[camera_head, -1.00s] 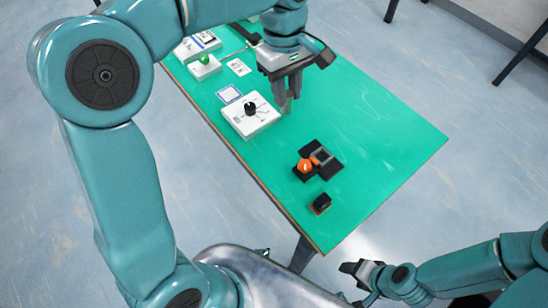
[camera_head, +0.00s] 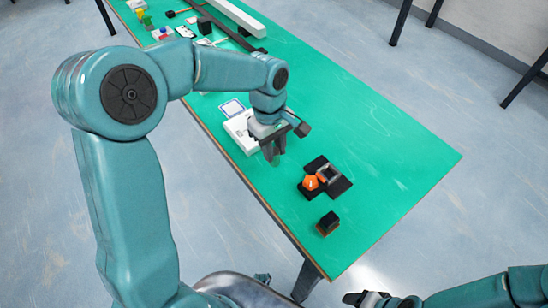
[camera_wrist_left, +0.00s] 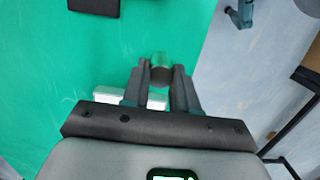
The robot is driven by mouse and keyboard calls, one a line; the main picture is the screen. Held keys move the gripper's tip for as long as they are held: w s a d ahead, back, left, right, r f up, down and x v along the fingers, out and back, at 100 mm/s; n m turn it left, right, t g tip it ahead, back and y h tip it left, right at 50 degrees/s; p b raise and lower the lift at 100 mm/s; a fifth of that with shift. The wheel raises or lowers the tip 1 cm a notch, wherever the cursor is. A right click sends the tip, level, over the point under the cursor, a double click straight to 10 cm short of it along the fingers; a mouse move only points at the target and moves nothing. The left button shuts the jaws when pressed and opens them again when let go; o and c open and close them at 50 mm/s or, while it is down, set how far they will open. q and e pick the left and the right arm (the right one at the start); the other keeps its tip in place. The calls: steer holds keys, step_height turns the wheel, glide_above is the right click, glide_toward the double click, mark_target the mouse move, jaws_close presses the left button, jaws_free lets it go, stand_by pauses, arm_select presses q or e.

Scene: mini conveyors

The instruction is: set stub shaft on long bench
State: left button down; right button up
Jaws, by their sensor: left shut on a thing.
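The long bench (camera_head: 385,140) has a green top and runs from the upper left to the lower right in the head view. My left gripper (camera_head: 273,152) is over the bench's near side, in front of a white box (camera_head: 236,130). In the left wrist view my left gripper (camera_wrist_left: 160,82) is shut on a short grey-green round piece, the stub shaft (camera_wrist_left: 160,64), which shows between the fingertips. In the head view the shaft is not clear. My right gripper (camera_head: 362,299) shows only in part at the bottom edge, and its jaws cannot be read.
A black fixture (camera_head: 340,186) with an orange piece (camera_head: 310,183) stands to the right of my left gripper, with a small black block (camera_head: 328,223) nearer. A long white bar (camera_head: 236,17) and small items lie at the bench's far end. The bench's right part is clear.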

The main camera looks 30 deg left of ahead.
arm_select(q)
step_height(320, 180, down, 3)
steer(key=shift+f, duration=0.45)
steer(key=shift+f+b, duration=0.1)
steer(key=shift+b, duration=0.2)
steer(key=c, duration=0.9)
jaws_free()
